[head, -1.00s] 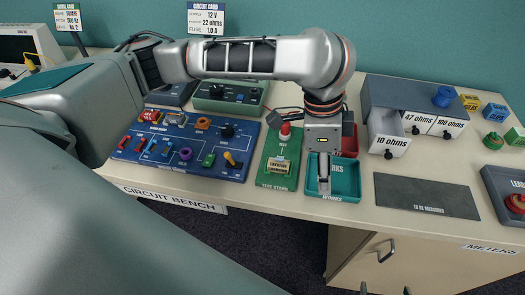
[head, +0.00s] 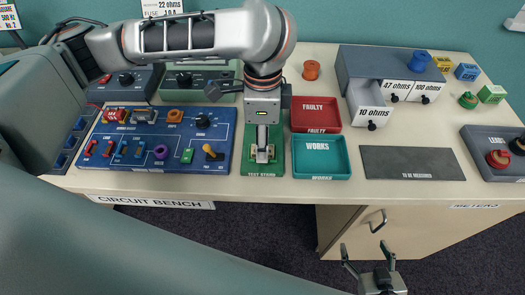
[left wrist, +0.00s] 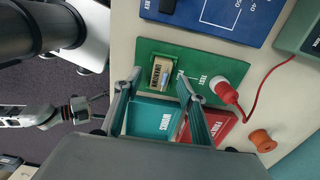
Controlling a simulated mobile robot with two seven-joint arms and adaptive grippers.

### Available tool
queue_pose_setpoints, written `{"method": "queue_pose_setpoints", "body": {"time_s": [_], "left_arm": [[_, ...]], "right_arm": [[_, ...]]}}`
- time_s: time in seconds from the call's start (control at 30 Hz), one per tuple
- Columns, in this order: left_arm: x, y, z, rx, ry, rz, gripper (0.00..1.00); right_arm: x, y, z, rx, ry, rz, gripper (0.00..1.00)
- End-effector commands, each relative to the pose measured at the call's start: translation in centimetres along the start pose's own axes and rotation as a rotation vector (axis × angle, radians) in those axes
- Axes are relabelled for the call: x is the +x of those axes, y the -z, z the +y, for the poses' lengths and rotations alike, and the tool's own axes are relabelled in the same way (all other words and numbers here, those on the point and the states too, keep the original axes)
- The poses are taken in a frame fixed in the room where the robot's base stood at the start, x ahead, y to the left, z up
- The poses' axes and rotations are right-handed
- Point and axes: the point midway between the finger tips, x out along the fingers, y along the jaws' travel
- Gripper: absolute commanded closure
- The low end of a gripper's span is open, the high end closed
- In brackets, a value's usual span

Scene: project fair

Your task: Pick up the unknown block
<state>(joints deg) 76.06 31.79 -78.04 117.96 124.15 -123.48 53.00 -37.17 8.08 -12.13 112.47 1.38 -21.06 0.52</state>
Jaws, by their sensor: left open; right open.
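The unknown block (left wrist: 161,73), a small tan piece with a label and dark stripes, lies on the green test stand (left wrist: 196,61) in the left wrist view. In the head view, my left arm hides most or all of it over the test stand (head: 248,166). My left gripper (head: 263,157) points down over the stand. In the left wrist view its open fingers (left wrist: 160,82) stand either side of the block's near end; I cannot tell whether they touch it. My right gripper (head: 370,250) is open and empty, low at the bottom, in front of the bench.
Right of the stand are the teal WORKS tray (head: 342,157) and red FAULTY tray (head: 337,115), both looking empty. Left is the blue circuit board (head: 130,154). A red test plug (left wrist: 222,91) with a cable stands by the block. The dark mat (head: 412,164) is bare.

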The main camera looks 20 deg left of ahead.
Motion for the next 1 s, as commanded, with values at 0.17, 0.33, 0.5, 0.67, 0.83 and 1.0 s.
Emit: {"method": "queue_pose_setpoints", "body": {"time_s": [0.17,0.33,0.5,0.67,0.83,1.0], "left_arm": [[1.9,0.0,0.0,0.000,-0.002,0.001,0.60],[1.9,0.0,-0.1,0.000,0.002,0.002,0.60],[1.9,0.0,-0.1,0.000,0.001,0.001,0.75],[1.9,0.0,-0.1,0.000,0.001,0.001,1.00],[1.9,0.0,-0.1,0.000,0.001,0.001,1.00],[1.7,0.0,-0.1,0.000,0.002,0.001,1.00]], "right_arm": [[0.3,-0.8,-0.2,0.001,0.001,-0.006,0.27],[0.3,-0.9,-0.2,0.001,0.002,-0.007,0.27],[0.3,-0.8,-0.2,0.001,0.002,-0.006,0.27],[0.3,-0.8,-0.2,0.001,0.002,-0.006,0.27],[0.3,-0.7,-0.2,0.002,0.002,-0.003,0.27],[0.3,-0.5,-0.2,0.003,0.001,-0.001,0.27]]}}
